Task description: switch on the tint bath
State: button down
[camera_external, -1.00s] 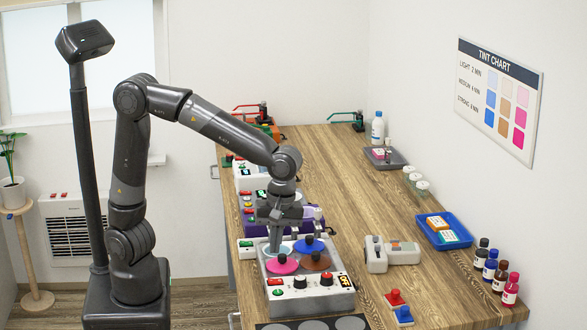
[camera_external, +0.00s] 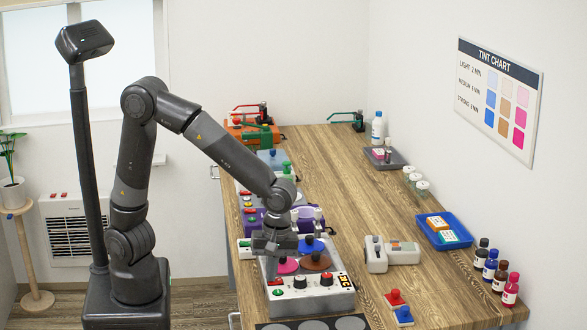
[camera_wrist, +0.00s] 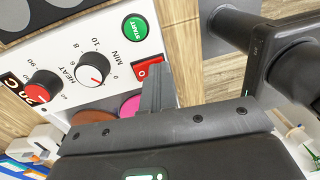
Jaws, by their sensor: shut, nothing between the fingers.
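The tint bath (camera_external: 308,302) is a white box with pink, blue and brown lids on its top. My gripper (camera_external: 271,275) is shut and empty, pointing down at the left end of the panel. In the wrist view my gripper (camera_wrist: 154,72) is right at the red switch and partly covers it. I cannot tell whether they touch.
Round grey discs (camera_external: 313,325) lie in front of the bath. A purple-fronted unit (camera_external: 255,222) stands behind it. A white device (camera_external: 391,254) and red and blue stamps (camera_external: 396,298) lie to the right. A blue tray (camera_external: 443,231) and bottles (camera_external: 490,265) are by the wall.

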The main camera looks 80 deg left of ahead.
aim_at(278, 280)
jog(key=shift+f, duration=0.15)
jog(key=shift+w, duration=0.75)
jog(key=shift+r, duration=0.3)
notch_tip(278, 280, up, 14)
jog(key=w, duration=0.1)
jog(key=shift+w+f, duration=0.2)
jog(key=shift+w, duration=0.15)
jog(key=shift+s+r, duration=0.1)
jog(key=shift+s, duration=0.65)
